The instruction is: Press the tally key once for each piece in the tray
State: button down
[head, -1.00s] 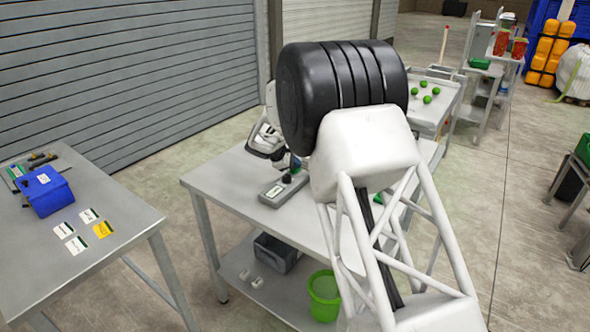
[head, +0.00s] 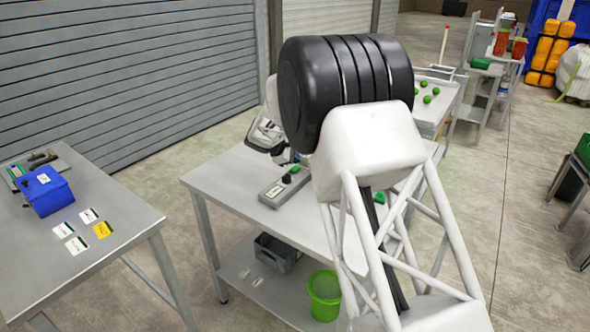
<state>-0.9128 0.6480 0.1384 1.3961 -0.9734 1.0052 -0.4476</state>
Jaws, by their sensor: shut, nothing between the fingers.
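The tally device (head: 284,187) is a grey box on the near left part of the middle table, with a small pale display, a black knob-like part and a green part on top. My gripper (head: 282,155) is partly in view just behind and above it, its jaws closed and empty. My large black arm joint hides much of it, and I cannot tell whether it touches the key. Several round green pieces (head: 427,99) lie on a pale tray-like surface (head: 424,120) at the far end, partly hidden by my arm. Another green thing (head: 379,198) shows beside my arm.
The middle table (head: 225,180) has bare room at its left. Its lower shelf holds a grey bin (head: 275,252) and a green bucket (head: 324,293). A left table (head: 110,235) carries a blue box (head: 44,190) and several cards. A grey shutter (head: 120,70) stands behind.

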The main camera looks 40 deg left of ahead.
aim_at(295, 169)
jog(key=shift+r, duration=2.25)
dwell(1.0)
notch_tip(295, 169, up, 4)
jog(key=shift+f, duration=0.1)
jog(key=shift+f, duration=0.15)
dwell(0.5)
jog(key=shift+f, duration=4.25)
jog(key=shift+f, duration=0.4)
